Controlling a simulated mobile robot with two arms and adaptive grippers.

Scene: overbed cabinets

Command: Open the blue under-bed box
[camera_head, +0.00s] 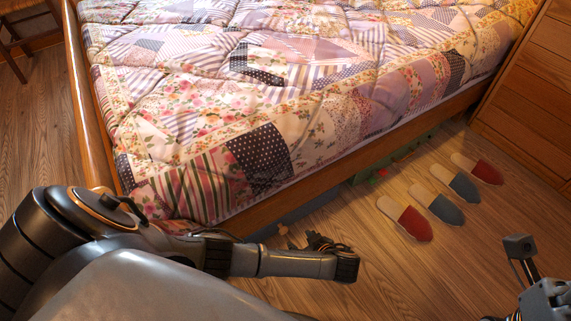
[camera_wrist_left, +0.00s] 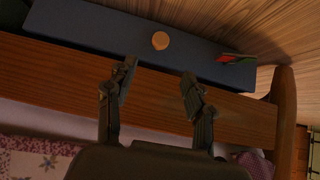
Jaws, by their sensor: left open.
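The blue under-bed box (camera_head: 298,210) shows as a narrow blue-grey strip below the bed's side rail. In the left wrist view the blue box (camera_wrist_left: 105,28) is a long blue face with a round tan knob (camera_wrist_left: 160,41); the knob (camera_head: 283,230) is small in the head view. My left gripper (camera_head: 318,241) is beside the bed rail, near the box. In the left wrist view its fingers (camera_wrist_left: 157,85) are apart and empty, over the wooden rail, with the knob beyond the gap. My right gripper (camera_head: 522,250) is partly cut off at lower right.
The bed's wooden rail (camera_head: 300,188) runs above the box. A green box (camera_head: 400,156) is under the bed further right. Several slippers (camera_head: 411,220) lie on the floor before it. A wooden cabinet (camera_head: 530,95) stands at right. A red and green piece (camera_wrist_left: 236,58) is at the blue box's end.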

